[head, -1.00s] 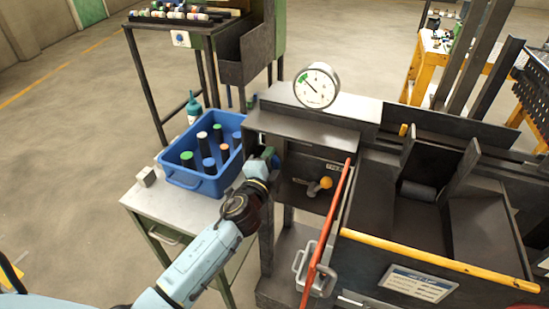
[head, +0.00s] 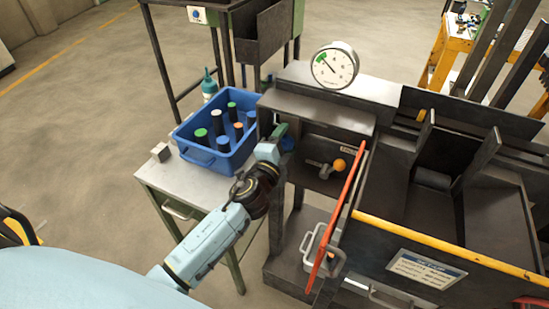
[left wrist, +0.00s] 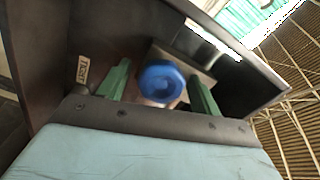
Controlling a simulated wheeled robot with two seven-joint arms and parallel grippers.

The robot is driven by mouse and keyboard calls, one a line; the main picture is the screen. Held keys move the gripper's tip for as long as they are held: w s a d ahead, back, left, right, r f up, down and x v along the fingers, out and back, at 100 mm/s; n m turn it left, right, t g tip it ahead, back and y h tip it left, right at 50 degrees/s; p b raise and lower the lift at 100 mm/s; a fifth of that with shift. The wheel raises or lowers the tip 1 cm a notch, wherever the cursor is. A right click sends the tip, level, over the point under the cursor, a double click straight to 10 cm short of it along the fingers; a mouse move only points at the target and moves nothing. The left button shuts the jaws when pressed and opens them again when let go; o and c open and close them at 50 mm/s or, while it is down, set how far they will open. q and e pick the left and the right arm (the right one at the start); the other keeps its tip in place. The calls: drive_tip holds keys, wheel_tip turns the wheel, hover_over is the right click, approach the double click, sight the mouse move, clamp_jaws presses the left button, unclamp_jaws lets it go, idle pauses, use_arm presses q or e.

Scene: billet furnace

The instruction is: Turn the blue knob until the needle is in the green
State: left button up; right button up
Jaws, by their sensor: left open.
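The blue knob (head: 288,143) is on the front of the dark furnace housing, partly hidden by my left gripper (head: 280,136) in the head view. In the left wrist view the blue knob (left wrist: 162,83) sits between the two green fingers, which stand apart on either side of it. The fingers are open; I cannot tell whether either touches the knob. The round white gauge (head: 335,66) stands on top of the housing. Its green patch is at the upper left and the dark needle points up-left close to it; whether it is inside the green is too small to tell. My right gripper is out of view.
A blue bin (head: 196,155) with several capped cylinders stands on the side table (head: 153,180), left of my arm. An orange-knobbed lever (head: 338,165) and a long red bar (head: 340,210) lie to the right of the knob. A label plate shows beside the knob in the wrist view.

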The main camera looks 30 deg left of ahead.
use_arm(q)
drive_tip(key=s, duration=1.2)
drive_tip(key=shift+d+b, duration=0.2)
drive_tip(key=shift+b, duration=0.1)
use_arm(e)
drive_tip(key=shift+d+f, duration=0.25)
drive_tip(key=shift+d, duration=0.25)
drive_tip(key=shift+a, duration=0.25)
